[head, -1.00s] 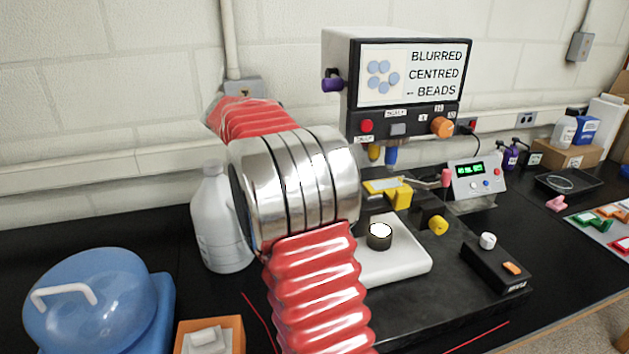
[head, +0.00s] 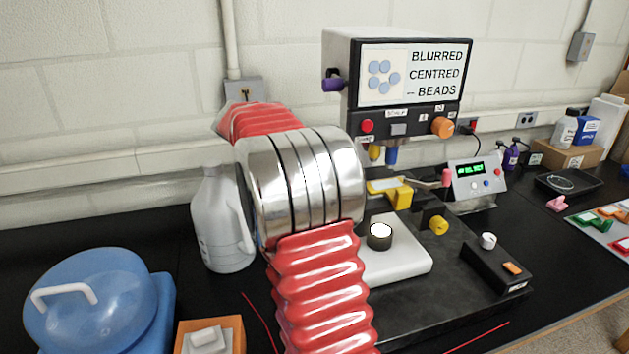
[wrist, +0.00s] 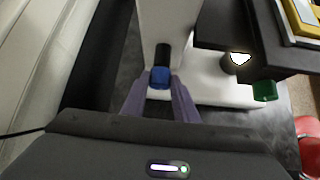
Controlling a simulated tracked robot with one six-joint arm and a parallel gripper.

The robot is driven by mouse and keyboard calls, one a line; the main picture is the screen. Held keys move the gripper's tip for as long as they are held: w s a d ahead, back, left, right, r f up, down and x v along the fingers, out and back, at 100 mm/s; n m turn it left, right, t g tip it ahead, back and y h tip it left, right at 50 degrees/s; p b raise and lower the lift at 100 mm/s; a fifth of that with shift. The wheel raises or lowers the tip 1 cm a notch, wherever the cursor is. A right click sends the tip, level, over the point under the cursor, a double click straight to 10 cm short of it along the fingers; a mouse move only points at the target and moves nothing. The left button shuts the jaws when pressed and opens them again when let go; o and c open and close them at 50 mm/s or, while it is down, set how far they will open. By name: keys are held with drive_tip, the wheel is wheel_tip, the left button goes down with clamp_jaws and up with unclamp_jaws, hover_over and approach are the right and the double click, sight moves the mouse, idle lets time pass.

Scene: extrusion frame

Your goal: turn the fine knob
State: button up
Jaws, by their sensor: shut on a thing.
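My gripper (wrist: 160,98) reaches the microscope's side in the wrist view, with its two grey-violet fingers on either side of a blue knob (wrist: 160,76). The fingers are shut on this knob, which sits on a short black shaft by the white column. I take it as the fine knob, but no label on it can be read. In the head view, my arm's red sleeve and metal rings hide the gripper and this knob. The microscope's screen (head: 381,75) shows several blue beads and reads "BLURRED", "CENTRED" and "BEADS".
A green knob (wrist: 264,90) hangs under the dark stage at right in the wrist view. A yellow knob (head: 438,225) shows in the head view. A white jug (head: 222,225) stands close beside my arm. A blue lidded container (head: 95,300) is at front left.

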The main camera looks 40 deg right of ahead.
drive_tip(key=shift+c, duration=1.3)
drive_tip(key=shift+s, duration=0.1)
drive_tip(key=shift+s+a+f+m+t+h, duration=0.1)
drive_tip(key=shift+s+f+m+t+h, duration=0.1)
drive_tip(key=shift+m+t+h, duration=0.55)
drive_tip(key=shift+s+a+f+m+t+h, duration=0.15)
drive_tip(key=shift+m+t+h, duration=0.3)
drive_tip(key=shift+t, duration=0.5)
drive_tip(key=shift+s, duration=0.1)
drive_tip(key=o, duration=1.1)
drive_tip(key=shift+r, duration=0.15)
drive_tip(key=shift+c, duration=0.2)
drive_tip(key=shift+r, duration=0.1)
